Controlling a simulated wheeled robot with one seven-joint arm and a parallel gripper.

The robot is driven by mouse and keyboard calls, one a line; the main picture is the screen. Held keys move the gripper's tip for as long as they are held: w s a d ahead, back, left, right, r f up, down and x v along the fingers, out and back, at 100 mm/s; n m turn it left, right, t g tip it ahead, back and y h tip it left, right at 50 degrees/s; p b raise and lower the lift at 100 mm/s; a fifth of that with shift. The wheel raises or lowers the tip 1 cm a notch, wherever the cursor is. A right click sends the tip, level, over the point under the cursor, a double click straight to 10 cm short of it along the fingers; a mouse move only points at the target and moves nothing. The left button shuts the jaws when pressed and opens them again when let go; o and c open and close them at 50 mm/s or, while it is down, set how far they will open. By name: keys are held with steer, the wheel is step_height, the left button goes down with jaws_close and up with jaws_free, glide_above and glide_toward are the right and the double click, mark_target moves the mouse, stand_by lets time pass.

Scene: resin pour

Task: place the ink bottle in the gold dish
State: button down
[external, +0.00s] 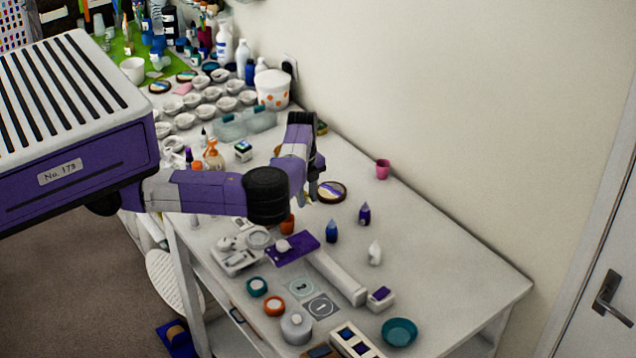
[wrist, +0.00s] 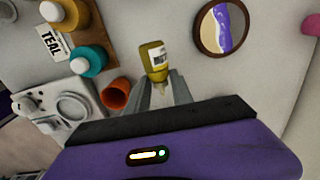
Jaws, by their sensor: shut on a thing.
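The ink bottle (wrist: 155,62) is yellow-gold with a white label and a pale, narrow tip. In the wrist view it lies between the fingers of my gripper (wrist: 162,88), which is shut on it near the tip. In the external view my gripper (external: 312,192) points down over the table, and only a small yellow bit of the bottle shows beside the fingers.
A round wood-rimmed piece (external: 331,191) lies right of my gripper, with a pink cup (external: 383,169) farther right. A terracotta cup (wrist: 116,95) is close at left. Small bottles and a teal dish (external: 399,331) stand nearer. The table's right part has free room.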

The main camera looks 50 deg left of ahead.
mark_target(306, 203)
steer(key=shift+f, duration=2.35)
steer(key=shift+f, duration=0.1)
steer(key=shift+f, duration=0.15)
steer(key=c, duration=1.1)
jaws_free()
steer(key=r, duration=1.1)
steer(key=shift+s+r, duration=0.2)
steer(key=shift+r, duration=0.05)
steer(key=shift+o, duration=0.4)
steer(key=shift+r, duration=0.5)
